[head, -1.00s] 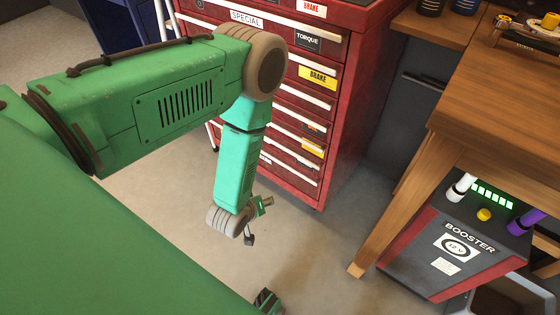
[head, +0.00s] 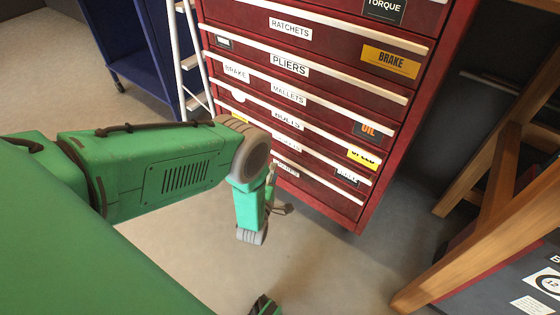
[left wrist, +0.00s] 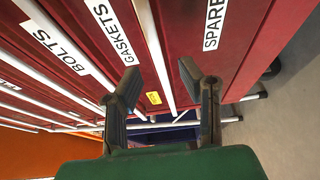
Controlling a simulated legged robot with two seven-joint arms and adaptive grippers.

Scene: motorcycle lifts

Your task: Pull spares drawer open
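The spares drawer (left wrist: 232,22) is a red drawer face with a white label, partly cut off, in the left wrist view. It is the bottom drawer of the red cabinet in the head view (head: 316,186) and looks flush with it. Its pale handle strip (left wrist: 154,50) runs lengthwise between the fingers as seen in the left wrist view. My left gripper (left wrist: 163,95) is open and empty, with one finger on each side of the strip's line; contact cannot be told. In the head view the gripper (head: 278,195) is small, low in front of the cabinet. My right gripper is not in view.
Labelled drawers, including gaskets (left wrist: 112,28) and bolts (left wrist: 58,47), lie above. A white ladder-like frame (head: 192,60) and a blue cart (head: 130,50) stand left. A wooden bench (head: 480,240) and a booster unit (head: 510,285) are at right. Floor before the cabinet is clear.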

